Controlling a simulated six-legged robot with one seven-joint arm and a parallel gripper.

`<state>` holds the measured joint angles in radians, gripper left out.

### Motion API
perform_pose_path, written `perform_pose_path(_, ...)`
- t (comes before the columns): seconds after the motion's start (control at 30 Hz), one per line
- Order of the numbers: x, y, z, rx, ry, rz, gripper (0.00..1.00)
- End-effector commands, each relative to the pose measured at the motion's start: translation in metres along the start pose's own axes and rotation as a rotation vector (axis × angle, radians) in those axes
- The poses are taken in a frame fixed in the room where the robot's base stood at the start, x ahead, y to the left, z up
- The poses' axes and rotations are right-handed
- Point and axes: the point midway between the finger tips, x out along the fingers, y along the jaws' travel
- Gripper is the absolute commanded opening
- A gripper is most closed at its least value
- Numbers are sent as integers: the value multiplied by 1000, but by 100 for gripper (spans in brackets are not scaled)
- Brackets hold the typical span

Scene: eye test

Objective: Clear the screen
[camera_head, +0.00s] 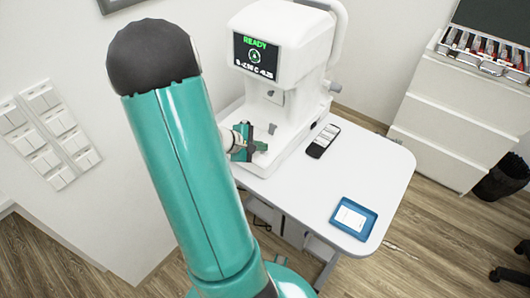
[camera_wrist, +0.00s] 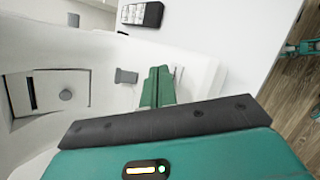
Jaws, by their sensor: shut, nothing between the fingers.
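The white eye-test machine (camera_head: 285,35) stands on the white table, and its dark screen (camera_head: 256,57) faces me in the head view. The screen shows green "READY" lettering, a round green symbol and a line of white characters too small to read surely. My gripper (camera_head: 261,147) is low at the machine's base, below the screen, with green fingers shut and empty. In the wrist view my gripper (camera_wrist: 160,72) points toward the white base, beside a small grey part (camera_wrist: 126,76). I cannot tell whether the fingers touch the machine.
A black handset with white keys (camera_head: 323,141) lies right of the machine; it also shows in the wrist view (camera_wrist: 142,14). A blue tray (camera_head: 371,223) holding a white card is near the table's right front. A white cabinet (camera_head: 445,125) stands behind. The table (camera_head: 385,175) is otherwise mostly clear.

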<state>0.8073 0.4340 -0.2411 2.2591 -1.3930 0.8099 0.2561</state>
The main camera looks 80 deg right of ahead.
Motion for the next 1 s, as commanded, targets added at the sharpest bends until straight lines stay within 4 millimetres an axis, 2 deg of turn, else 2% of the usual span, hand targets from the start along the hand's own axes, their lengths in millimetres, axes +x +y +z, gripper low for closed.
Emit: perform_pose_path(1.0,9,-6,-6,-1,0,0,0)
